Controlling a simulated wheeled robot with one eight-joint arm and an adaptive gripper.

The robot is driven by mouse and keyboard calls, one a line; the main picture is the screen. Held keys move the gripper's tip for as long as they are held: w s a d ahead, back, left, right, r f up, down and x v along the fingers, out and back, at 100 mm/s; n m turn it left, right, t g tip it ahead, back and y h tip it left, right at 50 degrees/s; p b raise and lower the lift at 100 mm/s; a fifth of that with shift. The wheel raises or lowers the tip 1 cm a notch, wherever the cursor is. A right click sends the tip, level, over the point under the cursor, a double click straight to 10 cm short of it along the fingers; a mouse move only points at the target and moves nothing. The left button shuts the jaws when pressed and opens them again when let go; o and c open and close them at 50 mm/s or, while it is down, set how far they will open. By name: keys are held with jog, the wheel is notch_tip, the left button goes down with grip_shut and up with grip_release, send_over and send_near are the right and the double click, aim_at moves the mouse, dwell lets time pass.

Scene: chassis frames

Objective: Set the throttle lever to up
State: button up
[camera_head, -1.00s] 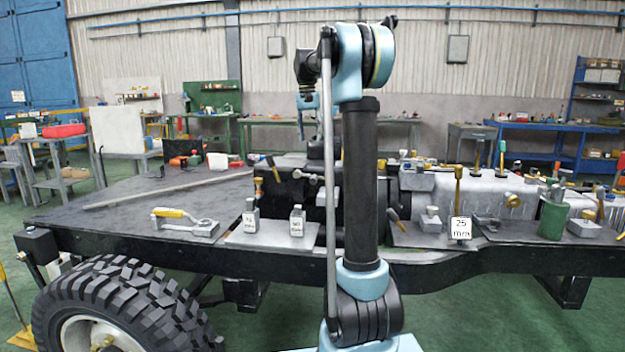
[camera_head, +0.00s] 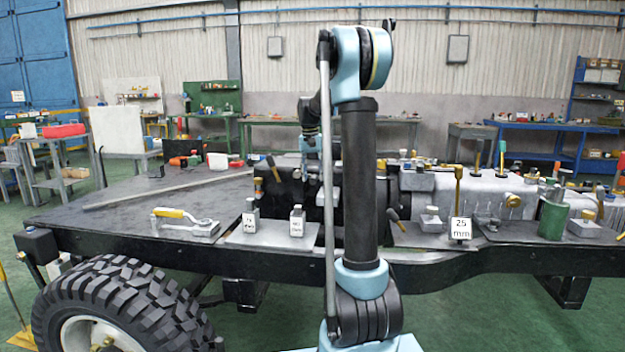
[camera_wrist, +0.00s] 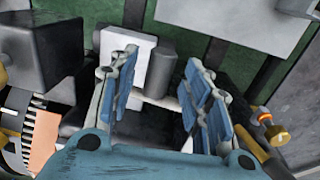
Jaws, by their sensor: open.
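My gripper (camera_wrist: 160,98) is open in the wrist view, with its two blue fingers spread apart and nothing held between them. Below and between the fingers are a white block (camera_wrist: 128,52) and a grey cylinder (camera_wrist: 161,66). In the head view my gripper is mostly hidden by my own arm over the chassis. I cannot tell for sure which part is the throttle lever. A dark-handled lever (camera_head: 273,167) leans to the left by the black block, and another black-handled lever (camera_head: 394,216) leans on a plate to the right of my arm.
A yellow-handled clamp (camera_head: 180,214) lies on the left deck. Two small labelled blocks (camera_head: 250,220) stand on a plate. A brass fitting (camera_wrist: 277,134) is beside the right finger.

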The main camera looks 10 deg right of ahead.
jog(key=shift+f, duration=0.65)
grip_shut()
